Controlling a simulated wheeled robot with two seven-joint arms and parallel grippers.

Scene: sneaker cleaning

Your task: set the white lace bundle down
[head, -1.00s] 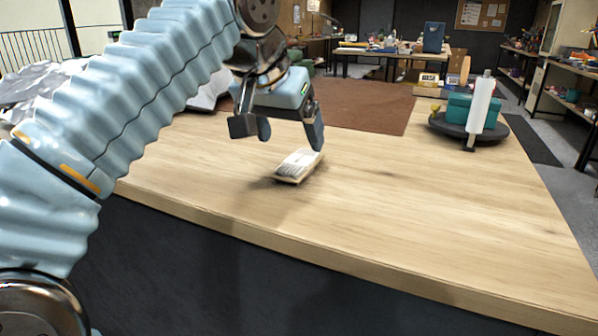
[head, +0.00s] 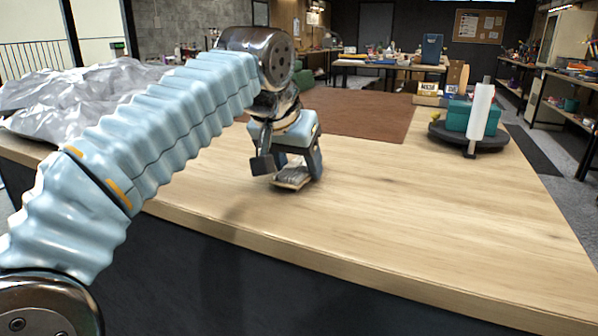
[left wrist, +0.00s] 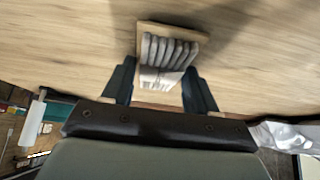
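The white lace bundle (head: 292,172) is wound on a small light-wood card and rests on the wooden table (head: 420,215) near its front left part. My left gripper (head: 292,170) reaches down over it, with one finger on each side. In the left wrist view the lace bundle (left wrist: 165,55) sticks out beyond the fingers of my left gripper (left wrist: 160,88), whose inner faces appear to press against the card's sides. The fingers partly hide the bundle in the head view. My right gripper is in neither view.
A brown mat (head: 360,113) lies behind the bundle. A dark round tray (head: 440,132) with a teal box (head: 458,115) and a white upright roll (head: 481,112) stands at the right. Crumpled silver sheeting (head: 70,98) is at the left. The table's middle and right front are clear.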

